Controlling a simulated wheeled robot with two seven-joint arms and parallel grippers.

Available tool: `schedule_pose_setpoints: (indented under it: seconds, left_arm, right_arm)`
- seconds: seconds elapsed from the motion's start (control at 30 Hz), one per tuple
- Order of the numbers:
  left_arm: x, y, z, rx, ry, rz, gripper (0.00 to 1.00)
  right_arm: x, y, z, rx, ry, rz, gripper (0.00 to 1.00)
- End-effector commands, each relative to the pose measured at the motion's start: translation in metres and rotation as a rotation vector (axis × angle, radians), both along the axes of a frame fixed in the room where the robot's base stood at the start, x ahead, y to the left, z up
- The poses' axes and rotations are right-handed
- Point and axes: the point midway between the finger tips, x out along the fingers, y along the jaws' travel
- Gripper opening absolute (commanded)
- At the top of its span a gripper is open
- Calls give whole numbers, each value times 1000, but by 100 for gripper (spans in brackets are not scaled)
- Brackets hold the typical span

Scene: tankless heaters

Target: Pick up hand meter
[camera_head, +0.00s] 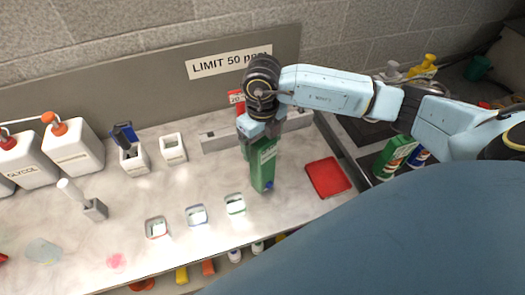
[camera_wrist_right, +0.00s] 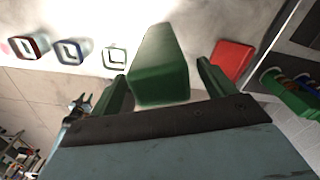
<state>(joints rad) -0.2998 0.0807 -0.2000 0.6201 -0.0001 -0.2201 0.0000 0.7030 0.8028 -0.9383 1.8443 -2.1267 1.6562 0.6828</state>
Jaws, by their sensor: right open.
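A green box-like object (camera_head: 262,165) with pale markings and a blue spot at its lower end is on the pale bench top. I cannot tell for sure whether it is the hand meter. My right gripper (camera_head: 252,130) is over its upper end. In the right wrist view the green object (camera_wrist_right: 160,65) shows between the two spread fingers of my right gripper (camera_wrist_right: 163,70), with a gap visible on the right side. The jaws are open; contact cannot be told. My left gripper is not in view.
A red tray (camera_head: 327,177) lies right of the green object. Small white containers (camera_head: 196,215) stand in front-left. White holders (camera_head: 173,149) and white jugs (camera_head: 73,147) stand farther left. A grey rail (camera_head: 221,140) runs behind.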

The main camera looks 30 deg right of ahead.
Motion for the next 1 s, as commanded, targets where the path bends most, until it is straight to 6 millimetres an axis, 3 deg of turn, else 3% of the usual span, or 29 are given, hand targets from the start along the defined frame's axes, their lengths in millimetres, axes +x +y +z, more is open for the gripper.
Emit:
schedule_pose_setpoints:
  seconds: [0.23,0.77,1.0]
  left_arm:
    - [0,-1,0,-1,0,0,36]
    - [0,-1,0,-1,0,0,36]
    - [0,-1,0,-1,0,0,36]
  right_arm:
    - [0,0,-3,-1,-1,0,82]
    - [0,0,-2,-1,-1,-1,14]
    - [1,0,0,0,-3,-1,14]
